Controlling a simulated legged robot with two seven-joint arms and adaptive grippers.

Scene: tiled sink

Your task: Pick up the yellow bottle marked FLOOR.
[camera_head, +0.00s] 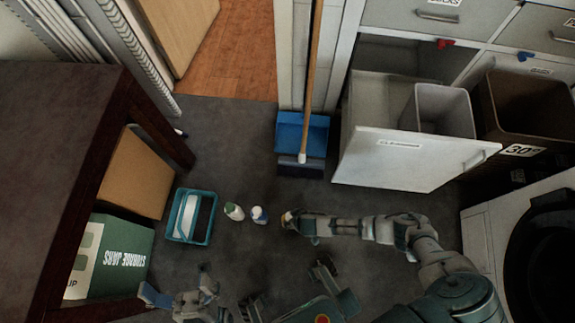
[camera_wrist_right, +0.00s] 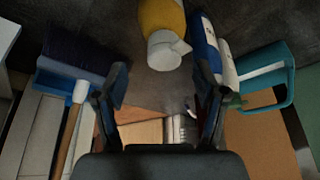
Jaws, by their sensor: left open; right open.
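The yellow bottle (camera_wrist_right: 160,14) with a white cap shows at the top of the right wrist view, its label not readable. My right gripper (camera_wrist_right: 162,88) is open, with its two dark fingers spread below the cap. The cap appears just beyond the fingertips, and the fingers are not closed on it. In the head view my right gripper (camera_head: 291,220) is low near the floor, right of the blue-and-white bottle, and mostly hides the yellow bottle. My left gripper (camera_head: 176,285) is open and empty at the lower left, below the teal caddy.
A blue-and-white bottle (camera_head: 259,215) and a green-and-white bottle (camera_head: 234,212) stand close by on the left. A teal caddy (camera_head: 211,226) is further left. A broom and blue dustpan (camera_head: 316,128) stand behind. An open drawer (camera_head: 385,160) is to the right.

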